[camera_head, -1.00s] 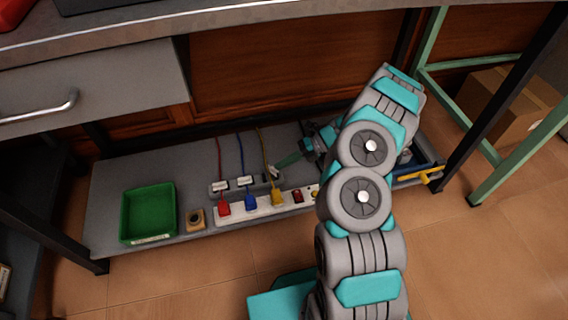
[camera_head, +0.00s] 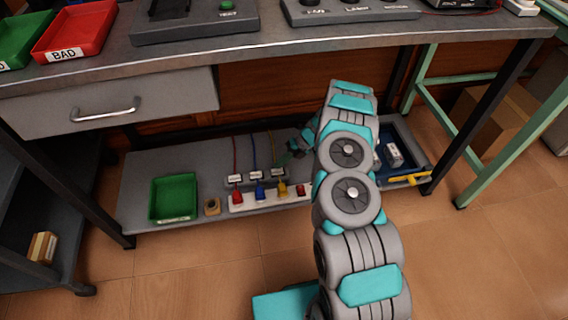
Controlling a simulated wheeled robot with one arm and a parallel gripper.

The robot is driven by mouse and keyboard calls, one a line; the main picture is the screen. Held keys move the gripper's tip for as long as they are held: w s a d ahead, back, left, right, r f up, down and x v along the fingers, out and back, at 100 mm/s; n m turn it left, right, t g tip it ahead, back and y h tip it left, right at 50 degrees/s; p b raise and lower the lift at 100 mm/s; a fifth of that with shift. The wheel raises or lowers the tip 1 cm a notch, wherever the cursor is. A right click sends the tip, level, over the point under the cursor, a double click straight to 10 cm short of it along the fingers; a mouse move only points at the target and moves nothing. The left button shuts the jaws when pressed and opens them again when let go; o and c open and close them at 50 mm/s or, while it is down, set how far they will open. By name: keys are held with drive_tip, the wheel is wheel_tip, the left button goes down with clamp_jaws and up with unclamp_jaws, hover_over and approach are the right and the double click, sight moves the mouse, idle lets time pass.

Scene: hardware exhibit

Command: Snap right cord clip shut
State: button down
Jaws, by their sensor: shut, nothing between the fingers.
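Three cords, red, blue and yellow, run down the low shelf to a row of small clips. The right cord clip (camera_head: 278,172) sits on the yellow cord (camera_head: 274,150). Its white top lies flat and looks level with the tops of the middle clip (camera_head: 256,175) and left clip (camera_head: 234,178), so it looks shut. My gripper (camera_head: 285,158) is shut and empty, just above and to the right of the right clip. It is small in view, and I cannot tell whether it touches the clip.
A white power strip (camera_head: 248,198) with red, blue and yellow plugs lies in front of the clips. A green bin (camera_head: 173,197) stands to the left. A blue tray (camera_head: 408,150) lies right of my arm. The workbench (camera_head: 300,56) overhangs the shelf.

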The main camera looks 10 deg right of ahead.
drive_tip(key=shift+d, duration=0.1)
drive_tip(key=shift+d+f, duration=0.4)
drive_tip(key=shift+d, duration=0.2)
drive_tip(key=v, duration=0.8)
drive_tip(key=shift+f, duration=0.1)
idle(0.6)
